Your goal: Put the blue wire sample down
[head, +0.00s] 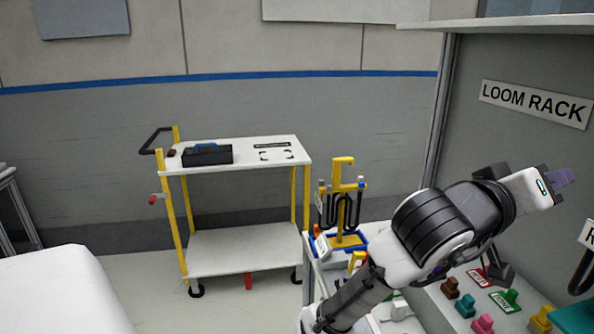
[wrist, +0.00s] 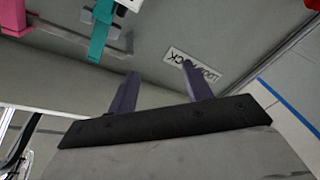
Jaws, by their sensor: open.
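My gripper (head: 563,178) is raised at the right in the head view, in front of the grey panel with the LOOM RACK sign. In the wrist view its two purple fingers (wrist: 159,84) stand apart with nothing between them. I cannot make out a blue wire sample for certain. A small blue piece (head: 206,146) shows on top of a black box (head: 207,156) on the trolley, too small to tell whether it is the sample or part of the box.
The white trolley (head: 235,151) with yellow posts stands at the back, with free room on its top. A yellow stand (head: 343,190) with black cables is beside my arm. Several coloured pieces, including a green one (head: 509,299), sit on the bench below my gripper.

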